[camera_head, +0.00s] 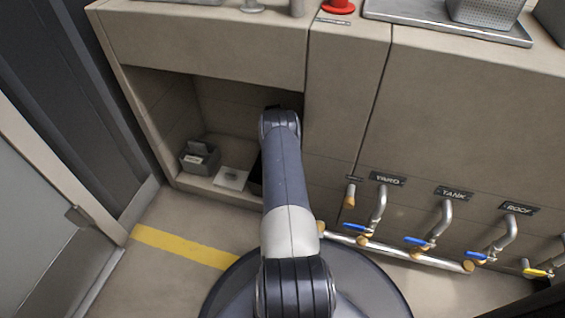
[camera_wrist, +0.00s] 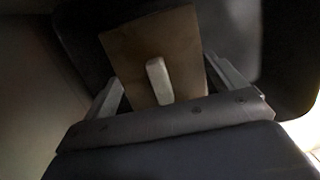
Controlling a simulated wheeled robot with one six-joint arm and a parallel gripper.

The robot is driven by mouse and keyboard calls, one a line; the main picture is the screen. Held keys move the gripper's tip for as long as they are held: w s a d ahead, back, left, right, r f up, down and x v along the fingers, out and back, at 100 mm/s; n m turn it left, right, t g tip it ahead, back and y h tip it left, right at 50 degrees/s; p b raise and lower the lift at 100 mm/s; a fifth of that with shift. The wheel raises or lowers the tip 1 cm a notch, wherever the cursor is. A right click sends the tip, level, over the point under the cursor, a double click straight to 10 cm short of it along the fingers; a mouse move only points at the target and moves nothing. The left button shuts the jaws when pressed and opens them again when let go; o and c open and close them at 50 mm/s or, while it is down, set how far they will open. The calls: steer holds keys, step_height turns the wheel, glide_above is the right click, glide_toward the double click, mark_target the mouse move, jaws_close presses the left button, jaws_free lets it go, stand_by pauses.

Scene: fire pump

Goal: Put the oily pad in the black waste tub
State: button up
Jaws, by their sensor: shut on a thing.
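The oily pad (camera_wrist: 138,50) is a brown square with a pale raised tab in the middle, seen in the wrist view. I cannot tell how deep the pad is. In the head view my arm reaches into the recess and hides my gripper and the pad; only a dark sliver of the tub (camera_head: 256,176) shows beside the arm.
A grey bin (camera_head: 200,158) with a label and a white square item (camera_head: 232,178) stand on the recess floor, left of the tub. The counter edge (camera_head: 205,50) overhangs the recess. Pipes with blue-handled valves (camera_head: 420,242) stick out at the right.

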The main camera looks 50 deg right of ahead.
steer(key=shift+f+b, duration=0.5)
steer(key=shift+f, duration=1)
steer(key=shift+f, duration=0.2)
steer(key=shift+f, duration=0.4)
steer(key=o, duration=0.7)
steer(key=shift+o, duration=0.2)
steer(key=shift+r, duration=0.1)
steer(key=r+p, duration=0.1)
steer(key=r, duration=0.1)
steer(key=r+p, duration=0.1)
steer(key=r, duration=0.2)
steer(key=w+r+p, duration=0.1)
steer(key=r, duration=0.2)
steer(key=shift+a+r, duration=0.2)
steer(key=shift+a, duration=0.1)
